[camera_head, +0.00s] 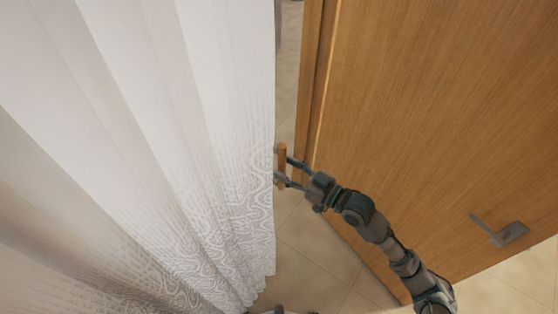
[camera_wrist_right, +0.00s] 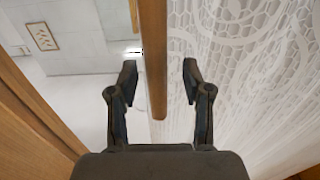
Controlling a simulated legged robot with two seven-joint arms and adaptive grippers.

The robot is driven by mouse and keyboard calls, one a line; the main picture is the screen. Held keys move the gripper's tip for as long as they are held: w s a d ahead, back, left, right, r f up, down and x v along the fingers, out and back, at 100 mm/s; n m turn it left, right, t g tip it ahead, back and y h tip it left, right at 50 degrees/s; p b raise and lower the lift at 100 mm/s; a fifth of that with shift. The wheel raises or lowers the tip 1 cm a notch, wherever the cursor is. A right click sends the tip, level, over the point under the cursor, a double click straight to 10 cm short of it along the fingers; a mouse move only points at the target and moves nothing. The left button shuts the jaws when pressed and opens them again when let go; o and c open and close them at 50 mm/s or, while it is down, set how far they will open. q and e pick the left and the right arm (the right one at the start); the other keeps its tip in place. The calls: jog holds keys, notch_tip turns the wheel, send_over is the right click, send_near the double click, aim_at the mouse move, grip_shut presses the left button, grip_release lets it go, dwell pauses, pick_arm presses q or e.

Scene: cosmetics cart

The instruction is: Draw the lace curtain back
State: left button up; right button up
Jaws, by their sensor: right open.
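The white lace curtain (camera_head: 150,130) hangs in folds over the left half of the head view, with a lace pattern near its lower edge. It fills the right side of the right wrist view (camera_wrist_right: 255,75). A wooden bar (camera_head: 282,164) stands at the curtain's right edge; in the right wrist view the bar (camera_wrist_right: 154,60) runs between the two fingers. My right gripper (camera_head: 283,168) is open around the bar, with a gap to each finger in the wrist view (camera_wrist_right: 158,85). My left gripper is not in view.
A wooden door (camera_head: 430,110) with a metal handle (camera_head: 498,232) stands right of the curtain, close to my right arm. A narrow gap between curtain and door shows tiled floor (camera_head: 318,245). The wrist view shows a pale ceiling (camera_wrist_right: 75,40).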

jog(key=shift+x, duration=0.8)
jog(key=shift+w+a, duration=0.25)
jog(key=shift+w, duration=0.2)
jog(key=shift+d, duration=0.3)
jog(key=shift+a, duration=0.3)
grip_shut()
